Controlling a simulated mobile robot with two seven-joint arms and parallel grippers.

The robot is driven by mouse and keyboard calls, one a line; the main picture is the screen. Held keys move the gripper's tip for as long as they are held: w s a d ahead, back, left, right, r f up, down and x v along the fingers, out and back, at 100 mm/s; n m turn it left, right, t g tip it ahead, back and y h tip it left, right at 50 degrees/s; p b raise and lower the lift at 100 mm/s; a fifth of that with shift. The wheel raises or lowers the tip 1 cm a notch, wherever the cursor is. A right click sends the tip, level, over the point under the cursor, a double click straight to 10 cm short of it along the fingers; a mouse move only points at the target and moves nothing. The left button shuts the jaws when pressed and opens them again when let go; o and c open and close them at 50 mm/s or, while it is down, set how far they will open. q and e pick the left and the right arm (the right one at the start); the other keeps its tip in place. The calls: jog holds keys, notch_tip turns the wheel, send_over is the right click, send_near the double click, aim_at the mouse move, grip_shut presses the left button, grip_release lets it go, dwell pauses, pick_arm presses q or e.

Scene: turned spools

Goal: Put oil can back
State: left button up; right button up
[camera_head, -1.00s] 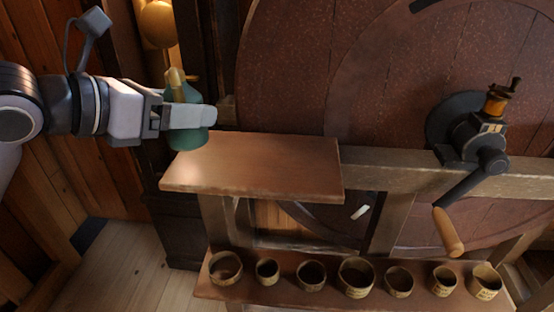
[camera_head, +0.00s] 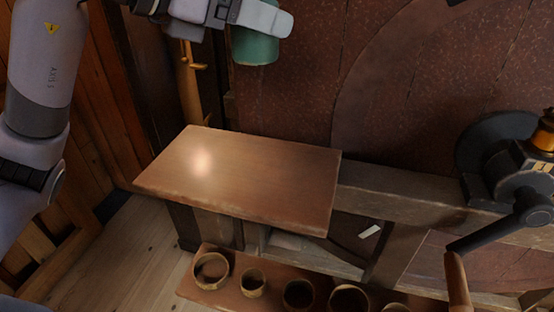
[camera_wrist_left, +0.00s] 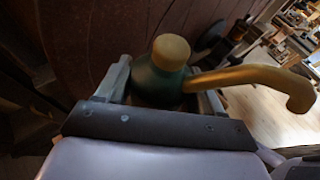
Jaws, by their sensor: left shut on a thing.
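A green oil can (camera_head: 255,46) shows at the top of the head view, held up above and behind the wooden shelf board (camera_head: 250,180). My left gripper (camera_head: 262,16) is shut on the can. In the left wrist view the can (camera_wrist_left: 160,77) sits between the two fingers (camera_wrist_left: 163,88), with its tan cap (camera_wrist_left: 171,50) and long brass spout (camera_wrist_left: 250,78) pointing right. The top of the can is cut off in the head view. My right gripper is not in view.
The shelf board is bare. Several small round pots (camera_head: 253,282) stand on a lower ledge below it. A hand crank (camera_head: 490,234) is at the right. A large reddish-brown wheel (camera_head: 430,90) fills the back.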

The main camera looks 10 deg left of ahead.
pick_arm(q)
jog(key=shift+w+f, duration=0.1)
jog(key=shift+f, duration=0.05)
notch_tip(320, 180, down, 20)
jog(key=shift+r, duration=0.15)
dwell(0.5)
jog(key=shift+b, duration=0.3)
jog(key=o, duration=1)
jog(key=shift+o, duration=0.2)
